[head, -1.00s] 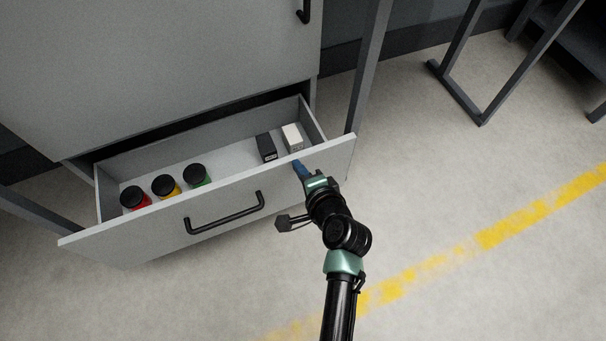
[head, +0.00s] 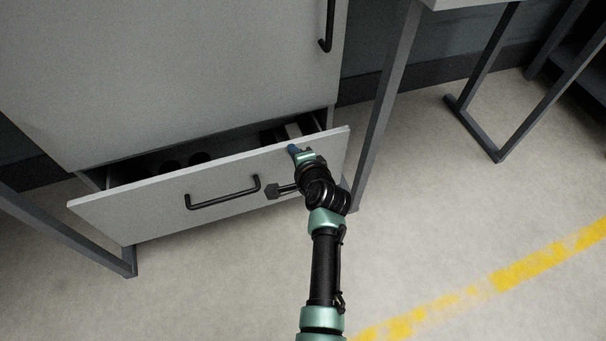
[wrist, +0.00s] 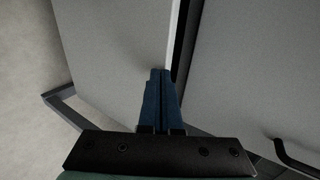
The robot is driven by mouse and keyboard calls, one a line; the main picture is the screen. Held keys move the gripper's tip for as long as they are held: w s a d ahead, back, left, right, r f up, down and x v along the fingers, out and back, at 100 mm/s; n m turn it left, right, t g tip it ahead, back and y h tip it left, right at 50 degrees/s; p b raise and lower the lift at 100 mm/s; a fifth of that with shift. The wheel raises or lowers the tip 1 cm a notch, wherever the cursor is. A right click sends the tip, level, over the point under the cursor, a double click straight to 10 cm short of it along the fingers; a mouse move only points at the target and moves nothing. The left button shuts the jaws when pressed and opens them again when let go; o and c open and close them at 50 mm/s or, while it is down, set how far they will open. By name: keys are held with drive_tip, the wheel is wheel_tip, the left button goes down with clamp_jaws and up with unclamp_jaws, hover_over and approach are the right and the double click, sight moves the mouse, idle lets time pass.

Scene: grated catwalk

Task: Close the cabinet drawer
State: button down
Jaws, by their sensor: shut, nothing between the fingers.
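The cabinet drawer (head: 150,211) is the grey bottom drawer with a black bar handle (head: 223,193). It stands partly open, with a narrow dark gap behind its front panel in the head view. My gripper (head: 293,149) is at the upper right of the drawer front, right of the handle. Its blue fingers are shut and empty. In the wrist view the shut fingers (wrist: 160,80) point at the drawer front (wrist: 115,45) near its top edge. They look to be at or very near the panel; exact contact cannot be told.
The grey cabinet (head: 170,70) rises above the drawer, with another black handle (head: 326,25) at upper right. A dark frame leg (head: 385,105) stands just right of the drawer. Inside the drawer, dark lids (head: 200,158) and a pale box (head: 293,130) partly show. Floor at right is open.

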drive_tip(key=shift+w+a+b, duration=0.25)
drive_tip(key=shift+w+b, duration=0.05)
drive_tip(key=shift+w, duration=0.55)
drive_tip(key=shift+w+a+b, duration=0.25)
drive_tip(key=shift+w+b, duration=0.05)
drive_tip(key=shift+w, duration=0.5)
drive_tip(key=shift+w+a+b, duration=0.25)
drive_tip(key=shift+w+b, duration=0.05)
drive_tip(key=shift+w, duration=0.55)
